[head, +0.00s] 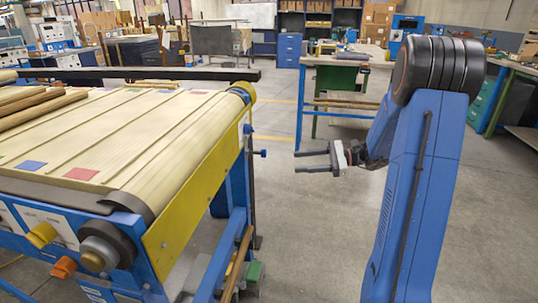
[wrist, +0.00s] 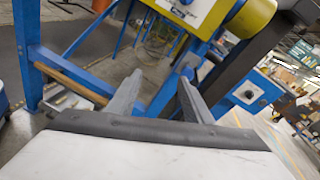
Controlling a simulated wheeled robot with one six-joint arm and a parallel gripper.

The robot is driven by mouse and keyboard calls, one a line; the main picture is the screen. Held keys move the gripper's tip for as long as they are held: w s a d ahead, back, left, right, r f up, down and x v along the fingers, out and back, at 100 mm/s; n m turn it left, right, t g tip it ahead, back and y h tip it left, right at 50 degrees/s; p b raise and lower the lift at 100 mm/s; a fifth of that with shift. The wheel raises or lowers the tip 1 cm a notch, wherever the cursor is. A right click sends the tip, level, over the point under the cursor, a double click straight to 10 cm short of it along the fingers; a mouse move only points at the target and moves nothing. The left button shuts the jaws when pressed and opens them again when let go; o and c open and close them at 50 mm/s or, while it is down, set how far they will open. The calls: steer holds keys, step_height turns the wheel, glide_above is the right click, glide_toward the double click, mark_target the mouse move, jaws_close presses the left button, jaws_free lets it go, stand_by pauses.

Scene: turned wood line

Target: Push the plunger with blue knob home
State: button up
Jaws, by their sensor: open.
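The plunger's blue knob (head: 262,153) sticks out to the right from the yellow-edged side of the conveyor, on a short stem. A second blue piece (head: 247,128) shows just above it. My gripper (head: 302,161) is open and empty, to the right of the knob and clearly apart from it, with its fingers pointing left. In the wrist view my two fingers (wrist: 160,80) are spread, with the conveyor's blue frame beyond them. A small blue part (wrist: 187,74) shows near the right fingertip; I cannot tell for sure whether it is the knob.
The conveyor (head: 200,182) carries wooden rods (head: 35,108) and coloured squares. A yellow knob (head: 40,235) and an orange knob (head: 65,267) are on its near side. A workbench (head: 345,62) stands behind. The floor (head: 310,235) between the conveyor and my arm is clear.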

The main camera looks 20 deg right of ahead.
steer(key=w+d+f+m+t, duration=0.2)
steer(key=w+d+m+t, duration=0.1)
steer(key=d, duration=0.3)
glide_toward(266, 153)
steer(key=shift+y, duration=0.3)
steer(key=x, duration=0.6)
steer(key=w+f+x, duration=0.1)
steer(key=x, duration=0.2)
steer(key=shift+d, duration=0.25)
